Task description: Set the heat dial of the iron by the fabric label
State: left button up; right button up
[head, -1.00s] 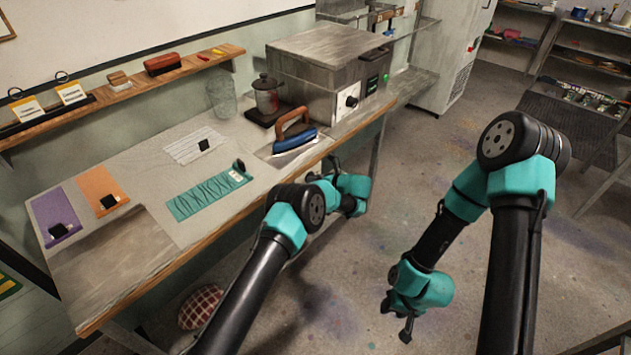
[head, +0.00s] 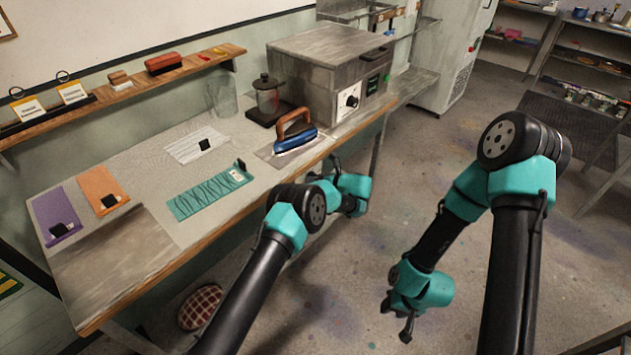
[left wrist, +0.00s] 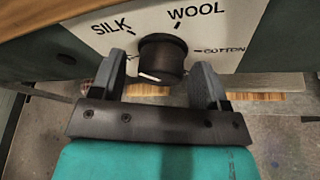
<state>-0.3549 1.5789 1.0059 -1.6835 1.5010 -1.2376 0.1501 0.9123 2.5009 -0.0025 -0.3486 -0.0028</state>
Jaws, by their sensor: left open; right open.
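The iron (head: 295,142), blue with a brown handle, rests on a plate at the bench's front edge. A teal patterned fabric (head: 205,194) lies left of it, with a small pale label (head: 237,175) too small to read. In the left wrist view a black dial (left wrist: 162,52) sits on a pale panel (left wrist: 230,30) marked SILK, WOOL and COTTON; a white line shows low on its face. My left gripper (left wrist: 161,72) is open, one finger on either side of the dial; contact is unclear. In the head view its fingers are hidden. My right gripper (head: 397,318) is open and empty above the floor.
Purple (head: 56,217), orange (head: 102,190) and white (head: 196,145) fabrics lie on the bench (head: 150,250). A glass jar (head: 222,97), a lidded pot (head: 266,98) and a metal box with a knob (head: 315,68) stand behind. The floor around my right arm is clear.

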pick_arm(q)
jog(key=v, duration=1.7)
jog(key=shift+s, duration=0.1)
jog(key=s+a+f+n+g+h, duration=0.2)
jog(key=a+f+n+g+h, duration=0.15)
jog(key=a+f, duration=0.6)
jog(key=s+a+f+n+g+h, duration=0.6)
jog(key=s+a+f, duration=0.2)
jog(key=s+a, duration=0.3)
jog(key=s+a+r+n+t+h, duration=0.1)
jog(key=s+a+r+n+h, duration=0.1)
jog(key=s+a+n, duration=0.6)
jog(key=s+a+r+n+t+h, duration=0.2)
jog(key=s+a+n+h, duration=0.3)
jog(key=s+n, duration=0.9)
jog(key=s+a+r, duration=0.1)
jog(key=s+a, duration=0.1)
jog(key=a, duration=0.1)
jog(key=shift+s, duration=0.25)
